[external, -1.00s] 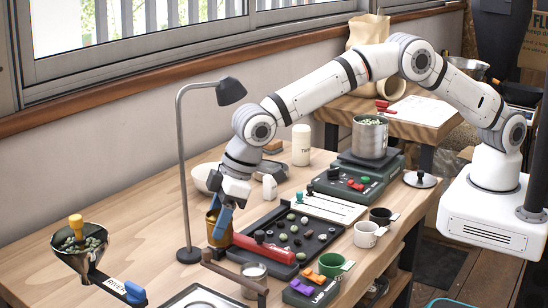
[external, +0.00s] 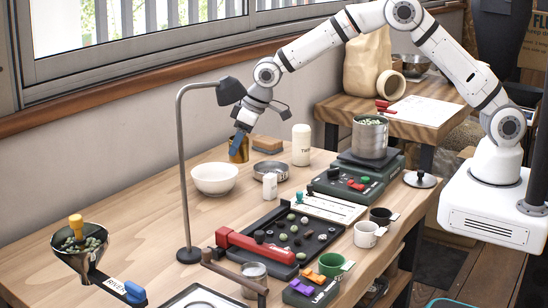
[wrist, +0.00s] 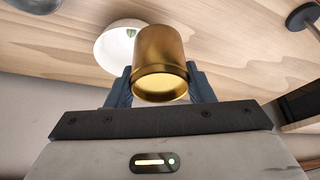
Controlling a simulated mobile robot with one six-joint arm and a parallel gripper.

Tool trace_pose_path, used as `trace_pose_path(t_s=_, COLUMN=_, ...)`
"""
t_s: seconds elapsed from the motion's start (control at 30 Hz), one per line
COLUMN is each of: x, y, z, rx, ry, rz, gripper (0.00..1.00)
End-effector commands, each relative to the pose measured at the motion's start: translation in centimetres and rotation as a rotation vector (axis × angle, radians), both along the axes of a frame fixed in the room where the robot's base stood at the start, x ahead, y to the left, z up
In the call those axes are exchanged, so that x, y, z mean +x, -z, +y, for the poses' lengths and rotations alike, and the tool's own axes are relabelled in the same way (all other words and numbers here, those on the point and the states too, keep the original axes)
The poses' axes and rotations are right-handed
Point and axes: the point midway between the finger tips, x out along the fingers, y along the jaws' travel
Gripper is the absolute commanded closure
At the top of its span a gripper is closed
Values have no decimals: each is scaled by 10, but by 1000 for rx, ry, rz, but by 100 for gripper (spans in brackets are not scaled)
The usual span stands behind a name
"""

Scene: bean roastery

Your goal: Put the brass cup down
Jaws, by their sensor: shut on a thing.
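The brass cup (external: 238,148) is held in my gripper (external: 236,143), towards the back of the wooden table in the external view. In the wrist view, the brass cup (wrist: 160,62) sits between the two dark fingers of my gripper (wrist: 160,84), which are shut on it. One end of the cup faces the wrist camera, and wood shows beyond it. I cannot tell whether the cup touches the table.
A white bowl (external: 214,180), a metal dish (external: 270,172) and a white jar (external: 301,145) stand near the cup. A grey lamp (external: 184,170) rises at the left. A black tray (external: 283,258) with several beans lies in front. Bare wood (external: 150,205) lies left of the lamp.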

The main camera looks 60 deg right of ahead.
Motion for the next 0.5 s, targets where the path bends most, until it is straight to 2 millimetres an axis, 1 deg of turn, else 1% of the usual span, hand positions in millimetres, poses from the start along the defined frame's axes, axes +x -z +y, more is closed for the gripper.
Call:
trace_pose_path(t_s=0.03, x=9, y=-5, z=-31, rx=-1, ry=43, rz=-1, gripper=77)
trace_pose_path(t_s=0.07, x=12, y=-8, z=-47, rx=-1, ry=65, rz=-1, gripper=77)
trace_pose_path(t_s=0.1, x=16, y=-11, z=-68, rx=-2, ry=94, rz=0, gripper=77)
trace_pose_path(t_s=0.17, x=20, y=-17, z=-100, rx=-4, ry=139, rz=0, gripper=77)
trace_pose_path(t_s=0.2, x=22, y=-20, z=-122, rx=-5, ry=169, rz=2, gripper=77)
trace_pose_path(t_s=0.23, x=23, y=-23, z=-139, rx=-5, ry=191, rz=2, gripper=77)
trace_pose_path(t_s=0.27, x=24, y=-25, z=-155, rx=-6, ry=213, rz=3, gripper=77)
trace_pose_path(t_s=0.3, x=24, y=-28, z=-176, rx=-7, ry=243, rz=3, gripper=77)
trace_pose_path(t_s=0.37, x=22, y=-32, z=-207, rx=-8, ry=286, rz=5, gripper=77)
trace_pose_path(t_s=0.4, x=21, y=-35, z=-226, rx=-8, ry=313, rz=5, gripper=77)
trace_pose_path(t_s=0.47, x=18, y=-39, z=-252, rx=-10, ry=350, rz=7, gripper=77)
trace_pose_path(t_s=0.5, x=15, y=-41, z=-268, rx=-11, ry=374, rz=8, gripper=77)
